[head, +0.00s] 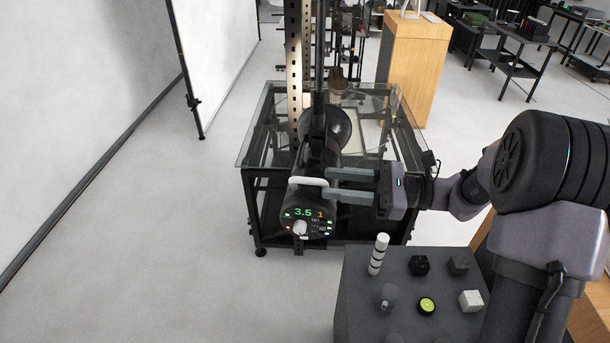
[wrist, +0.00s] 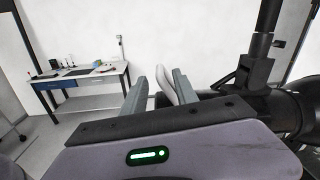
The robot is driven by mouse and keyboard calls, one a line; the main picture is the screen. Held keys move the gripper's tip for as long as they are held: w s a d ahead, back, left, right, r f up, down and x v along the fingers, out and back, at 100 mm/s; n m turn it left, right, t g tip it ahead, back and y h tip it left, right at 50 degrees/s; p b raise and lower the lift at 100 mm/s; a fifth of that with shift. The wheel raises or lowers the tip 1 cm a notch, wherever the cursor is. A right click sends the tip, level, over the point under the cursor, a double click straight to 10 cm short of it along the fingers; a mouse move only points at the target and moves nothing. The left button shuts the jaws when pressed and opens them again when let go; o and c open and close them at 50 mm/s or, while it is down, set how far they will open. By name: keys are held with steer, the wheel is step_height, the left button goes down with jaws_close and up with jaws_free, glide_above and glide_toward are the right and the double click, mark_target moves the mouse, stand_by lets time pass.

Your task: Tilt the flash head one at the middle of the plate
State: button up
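The flash head (head: 297,217) is a black cylinder with a lit green and orange display reading 3.5 and 1. It hangs on a dark upright pole in front of the glass plate (head: 252,150) of a black-framed table. A white handle (head: 306,182) sticks out at its top; it also shows in the wrist view (wrist: 164,84). My gripper (head: 328,184) reaches in from the right. Its two grey fingers are apart, with the handle's end between them and a gap visible beside it in the wrist view. Whether a finger touches the handle is unclear. The plate's middle is partly hidden.
A perforated metal column (head: 293,60) stands beside the pole. A dark tray (head: 360,290) with small cubes, a striped cylinder and a green-yellow disc is at the lower front. A wooden pedestal (head: 415,65) stands behind the table. The floor to the left is clear.

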mark_target(315, 183)
steer(key=a, duration=0.4)
steer(key=w+a, duration=0.1)
steer(key=a, duration=0.2)
steer(key=shift+p, duration=0.35)
jaws_close()
steer(key=shift+f, duration=0.2)
stand_by(0.7)
